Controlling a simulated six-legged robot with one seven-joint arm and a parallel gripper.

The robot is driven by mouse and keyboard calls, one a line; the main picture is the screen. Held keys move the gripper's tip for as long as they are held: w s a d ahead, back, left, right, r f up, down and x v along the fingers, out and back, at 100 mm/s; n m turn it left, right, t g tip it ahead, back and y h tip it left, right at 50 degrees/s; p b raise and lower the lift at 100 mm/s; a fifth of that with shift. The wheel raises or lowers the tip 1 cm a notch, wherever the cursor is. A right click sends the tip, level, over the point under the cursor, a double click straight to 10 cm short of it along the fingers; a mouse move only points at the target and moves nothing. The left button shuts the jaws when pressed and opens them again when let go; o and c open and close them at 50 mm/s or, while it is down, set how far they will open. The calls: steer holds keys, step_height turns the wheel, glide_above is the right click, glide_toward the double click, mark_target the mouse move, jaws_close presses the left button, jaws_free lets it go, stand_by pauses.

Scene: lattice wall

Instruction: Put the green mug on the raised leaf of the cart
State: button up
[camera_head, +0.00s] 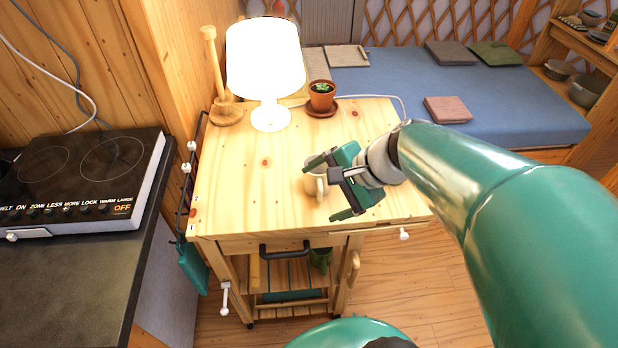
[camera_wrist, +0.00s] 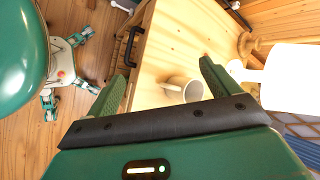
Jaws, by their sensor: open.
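A green mug (camera_head: 320,259) stands on the slatted lower shelf of the wooden cart (camera_head: 255,170), partly hidden under the cart top in the head view. A cream mug (camera_head: 315,185) stands on the cart top; it also shows in the wrist view (camera_wrist: 183,90). My gripper (camera_head: 329,188) is open above the cart top, right by the cream mug. In the wrist view, my open gripper (camera_wrist: 166,74) has the cream mug in the gap beyond its fingers, not clasped. I cannot clearly tell the raised leaf from the rest of the top.
A lit lamp (camera_head: 265,65), a wooden stand (camera_head: 225,112) and a potted succulent (camera_head: 321,97) occupy the back of the cart top. Its left-middle is clear. A dark handle (camera_head: 285,250) sticks out in front. A cooktop (camera_head: 85,180) stands left, a blue bed (camera_head: 430,95) behind.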

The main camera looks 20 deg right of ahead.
steer(key=s+a+r+n+h, duration=0.4)
steer(key=s+r+n+h, duration=0.1)
steer(key=n, duration=0.9)
steer(key=shift+s+a+r, duration=0.2)
steer(key=shift+r, duration=0.1)
